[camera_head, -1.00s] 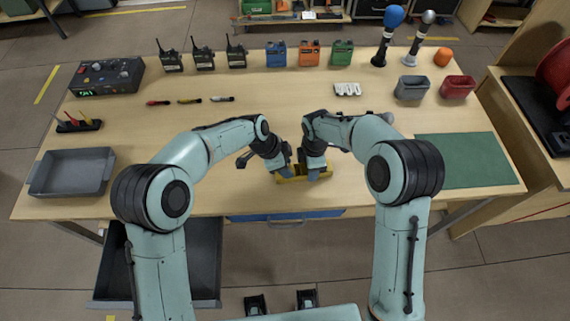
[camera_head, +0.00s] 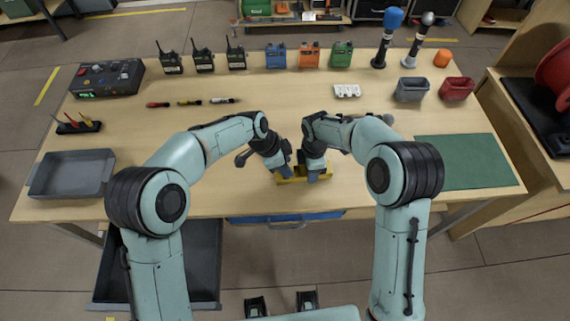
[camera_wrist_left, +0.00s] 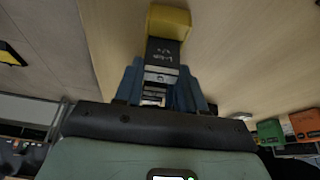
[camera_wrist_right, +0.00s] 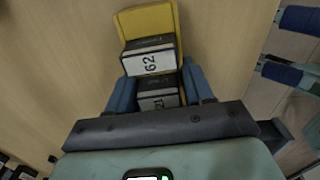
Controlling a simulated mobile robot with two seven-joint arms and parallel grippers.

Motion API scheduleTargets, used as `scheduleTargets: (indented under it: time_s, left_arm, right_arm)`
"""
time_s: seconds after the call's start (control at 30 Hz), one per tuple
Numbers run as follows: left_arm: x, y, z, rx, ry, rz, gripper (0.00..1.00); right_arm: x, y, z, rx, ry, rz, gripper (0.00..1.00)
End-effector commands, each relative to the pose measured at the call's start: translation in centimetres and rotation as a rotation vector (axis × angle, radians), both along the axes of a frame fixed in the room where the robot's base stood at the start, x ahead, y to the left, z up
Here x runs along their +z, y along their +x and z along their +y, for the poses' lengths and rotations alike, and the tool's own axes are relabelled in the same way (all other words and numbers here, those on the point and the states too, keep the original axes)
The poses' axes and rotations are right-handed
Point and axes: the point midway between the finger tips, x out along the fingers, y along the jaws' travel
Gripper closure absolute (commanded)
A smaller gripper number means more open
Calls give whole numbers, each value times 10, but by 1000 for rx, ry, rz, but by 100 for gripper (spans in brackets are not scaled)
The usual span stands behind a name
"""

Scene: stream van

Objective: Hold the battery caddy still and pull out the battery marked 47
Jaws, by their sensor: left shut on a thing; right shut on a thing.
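The yellow battery caddy (camera_head: 322,183) sits near the table's front edge, mostly covered by my grippers; its ends show in the left wrist view (camera_wrist_left: 169,20) and right wrist view (camera_wrist_right: 146,20). My left gripper (camera_head: 287,171) is shut at its left part. Ahead of its blue fingers is a dark battery (camera_wrist_left: 166,52) with small unclear writing; what lies between the fingertips is partly hidden. My right gripper (camera_head: 314,172) is shut farther right. A battery marked 62 (camera_wrist_right: 150,62) sits beyond its fingers; another label (camera_wrist_right: 159,102), perhaps 21, shows between them. I cannot clearly read 47.
Blue (camera_head: 275,55), orange (camera_head: 309,54) and green (camera_head: 342,54) units stand at the back beside several radios (camera_head: 204,59). A grey tray (camera_head: 70,174) is at left, a green mat (camera_head: 462,161) at right.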

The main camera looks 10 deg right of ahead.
Motion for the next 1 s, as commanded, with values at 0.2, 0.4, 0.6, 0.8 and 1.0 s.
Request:
scheduleTargets:
  time_s: [0.2,0.4,0.6,0.8,1.0]
  left_arm:
    - [5,0,0,-1,0,0,97]
    - [10,0,0,0,0,-1,97]
    - [15,0,0,0,0,-1,97]
    - [20,0,0,0,0,0,97]
    - [20,0,0,0,0,0,97]
  right_arm:
    - [-6,-5,-2,0,-6,17,80]
    - [-6,-5,-2,0,-6,17,80]
    - [-6,-5,-2,0,-6,17,80]
    - [-6,-5,-2,0,-6,17,80]
    - [-6,-5,-2,0,-6,17,80]
